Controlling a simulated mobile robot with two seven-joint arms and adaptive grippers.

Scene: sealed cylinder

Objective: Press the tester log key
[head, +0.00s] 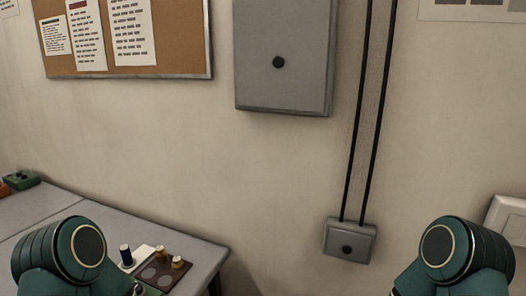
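I cannot make out a tester or its log key in the head view. A green device (22,181) with a red part beside it sits at the far left on the grey table (125,220); it is cut by the picture's edge and too small to identify. Parts of my two arms rise at the bottom left and bottom right. Neither gripper shows; both are outside the picture.
A brown tray (146,273) with round recesses and brass-topped pieces lies near the table's right end. A blue-topped piece (126,254) stands beside it on a white pad. A grey wall cabinet (284,85), corkboard (180,40) and cable box (349,241) are on the wall.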

